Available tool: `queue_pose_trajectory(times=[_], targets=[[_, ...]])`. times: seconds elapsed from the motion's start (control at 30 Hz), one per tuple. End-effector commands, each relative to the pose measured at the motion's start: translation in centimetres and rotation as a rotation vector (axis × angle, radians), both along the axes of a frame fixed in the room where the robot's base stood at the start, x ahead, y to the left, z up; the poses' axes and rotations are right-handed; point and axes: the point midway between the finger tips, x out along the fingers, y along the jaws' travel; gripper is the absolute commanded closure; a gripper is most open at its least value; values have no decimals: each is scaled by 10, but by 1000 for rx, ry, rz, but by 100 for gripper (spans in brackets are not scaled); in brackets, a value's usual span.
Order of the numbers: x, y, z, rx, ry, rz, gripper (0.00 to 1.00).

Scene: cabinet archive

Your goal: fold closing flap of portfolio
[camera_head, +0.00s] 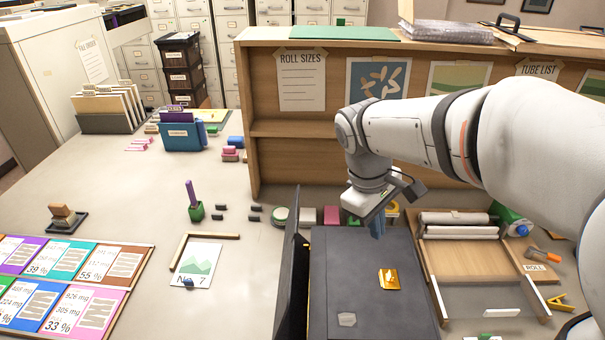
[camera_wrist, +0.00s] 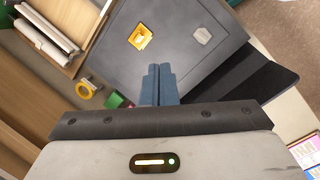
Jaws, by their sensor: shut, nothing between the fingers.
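A dark grey portfolio (camera_head: 360,255) lies on the table in front of me; it also shows in the wrist view (camera_wrist: 185,60). A gold clasp (camera_head: 389,279) and a small pale grey hexagonal piece (camera_head: 347,320) sit on its face. A dark flap (camera_head: 292,270) stands raised along its left side, tilted outward; in the wrist view the black flap (camera_wrist: 262,92) extends at the right. My gripper (camera_head: 376,232) is over the portfolio's far edge, fingers pointing down. In the wrist view its blue-grey fingers (camera_wrist: 158,70) are together and empty. Whether they touch the portfolio is unclear.
A wooden shelf board (camera_head: 300,140) rises behind the portfolio. Small blocks and tape rolls (camera_head: 280,215) line its far edge. A wooden tray with paper rolls (camera_head: 455,225) lies close on the right.

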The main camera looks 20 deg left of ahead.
Motion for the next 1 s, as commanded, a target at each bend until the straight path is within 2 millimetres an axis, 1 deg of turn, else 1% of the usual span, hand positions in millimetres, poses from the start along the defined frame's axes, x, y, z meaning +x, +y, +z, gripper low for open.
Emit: queue_pose_trajectory(times=[0.03, 0.07, 0.1, 0.17, 0.2, 0.3, 0.4, 0.5, 0.6, 0.77, 0.87, 1.0], targets=[[8, 29, 3, -48, 36, 109, 100], [12, 43, 3, -75, 55, 169, 100], [16, 62, 2, -112, 78, 245, 100], [19, 91, 0, -165, 111, 355, 100], [20, 109, -3, -200, 131, 422, 100], [18, 147, -9, -275, 171, 559, 100], [14, 174, -15, -330, 199, 655, 100], [11, 190, -19, -361, 216, 709, 100], [10, 196, -21, -376, 221, 732, 100], [10, 196, -24, -377, 223, 733, 100], [10, 196, -32, -378, 224, 733, 100], [9, 196, -49, -378, 224, 732, 100]])
